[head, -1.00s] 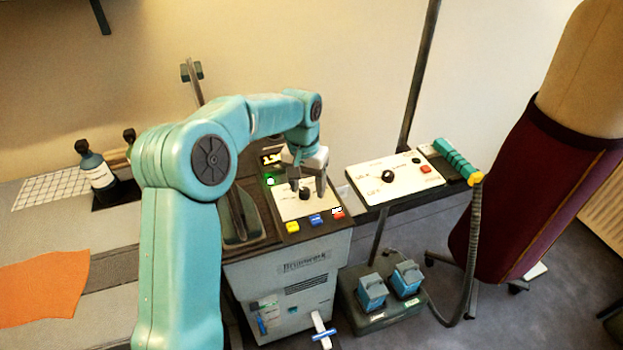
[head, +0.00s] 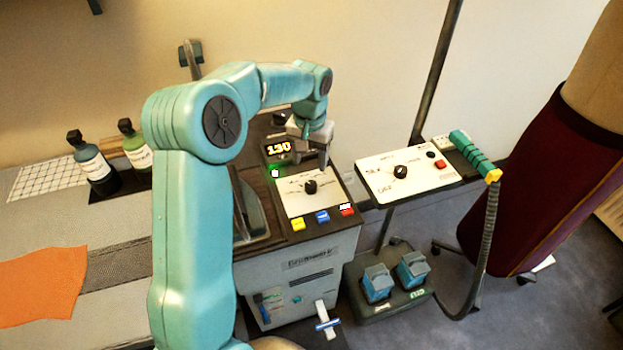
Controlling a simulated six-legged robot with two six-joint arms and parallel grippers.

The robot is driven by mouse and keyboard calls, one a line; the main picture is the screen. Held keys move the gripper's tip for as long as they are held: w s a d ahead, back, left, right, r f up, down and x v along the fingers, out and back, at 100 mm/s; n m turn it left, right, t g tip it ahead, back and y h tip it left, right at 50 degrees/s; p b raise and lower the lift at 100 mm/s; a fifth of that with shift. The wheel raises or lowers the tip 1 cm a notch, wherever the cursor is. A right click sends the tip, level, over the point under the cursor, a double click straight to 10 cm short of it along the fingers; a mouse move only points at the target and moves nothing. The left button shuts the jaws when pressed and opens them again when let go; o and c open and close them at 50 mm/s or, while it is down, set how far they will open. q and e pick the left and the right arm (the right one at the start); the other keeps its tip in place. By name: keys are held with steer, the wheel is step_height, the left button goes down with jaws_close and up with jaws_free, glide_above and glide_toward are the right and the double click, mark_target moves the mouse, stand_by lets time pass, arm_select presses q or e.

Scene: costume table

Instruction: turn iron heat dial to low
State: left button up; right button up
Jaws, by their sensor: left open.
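A black heat dial (head: 311,187) sits on the white panel of the grey iron station (head: 308,264). Its small pointer is too fine to read. A display (head: 278,149) behind the panel shows 130 in yellow, with a green light beside it. My left gripper (head: 312,155) is open and empty, pointing down just above and behind the dial. Its fingers look clear of the dial. My right gripper is not in view.
Yellow, blue and red buttons (head: 322,216) line the panel's front edge. To the right stands a second panel (head: 372,181) with its own black dial and a teal hose handle (head: 474,153).

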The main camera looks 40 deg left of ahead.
mark_target(311, 184)
arm_select(q)
step_height(311, 184, down, 8)
steer(key=shift+d+p, duration=0.1)
steer(key=shift+p, duration=0.25)
steer(key=shift+w+f, duration=0.15)
steer(key=shift+f, duration=0.35)
steer(key=shift+r, duration=0.1)
steer(key=c, duration=1)
